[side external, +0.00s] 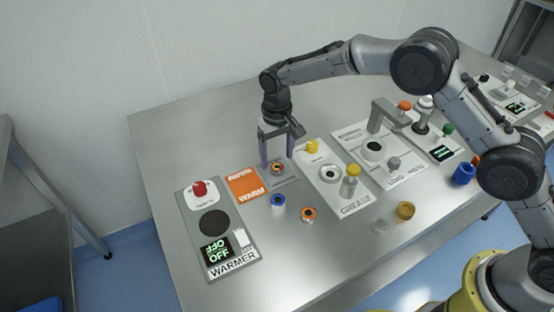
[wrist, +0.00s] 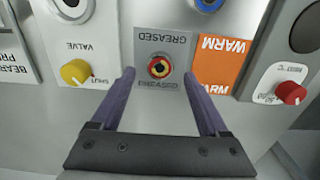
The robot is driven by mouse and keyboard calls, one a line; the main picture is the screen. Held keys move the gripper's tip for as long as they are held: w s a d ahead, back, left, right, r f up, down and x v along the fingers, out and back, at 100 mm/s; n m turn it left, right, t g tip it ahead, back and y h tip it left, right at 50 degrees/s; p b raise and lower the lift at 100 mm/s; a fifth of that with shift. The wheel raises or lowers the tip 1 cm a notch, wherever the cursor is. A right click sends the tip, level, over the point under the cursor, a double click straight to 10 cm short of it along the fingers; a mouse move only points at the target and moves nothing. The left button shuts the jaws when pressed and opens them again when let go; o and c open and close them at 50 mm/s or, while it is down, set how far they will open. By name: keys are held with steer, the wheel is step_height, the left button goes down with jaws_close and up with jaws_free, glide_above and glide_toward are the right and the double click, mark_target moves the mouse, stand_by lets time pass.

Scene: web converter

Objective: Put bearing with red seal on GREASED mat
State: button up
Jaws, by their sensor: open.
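A small bearing with a red seal ring and a dark centre (wrist: 159,67) lies flat on the grey GREASED mat (wrist: 160,41). In the side view the bearing (side external: 277,168) sits on the same grey mat (side external: 287,181), between the orange WARM mat and the grease panel. My gripper (wrist: 159,76) is open, with its two purple fingers on either side of the bearing and gaps visible between them and it. In the side view my gripper (side external: 277,161) points down over the mat. Whether the fingertips touch the mat is hard to tell.
A blue-ringed bearing (side external: 278,200) and an orange-ringed one (side external: 308,214) stand on the bare table in front. The orange WARM mat (side external: 243,184) and warmer panel (side external: 232,243) are left.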

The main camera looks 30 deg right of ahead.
mark_target(277, 166)
step_height(277, 166, up, 10)
stand_by(0.3)
steer(key=s+d+r+t, duration=0.3)
steer(key=s+d+r, duration=1.1)
steer(key=s+r, duration=0.2)
steer(key=s+d+f+t, duration=0.1)
steer(key=s+d+f, duration=0.1)
steer(key=s, duration=0.8)
steer(key=s+d+f+t, duration=0.1)
steer(key=s+d, duration=0.4)
steer(key=s, duration=0.5)
steer(key=shift+s+d+f+t, duration=0.15)
steer(key=shift+s+f+t, duration=0.15)
steer(key=shift+f, duration=0.1)
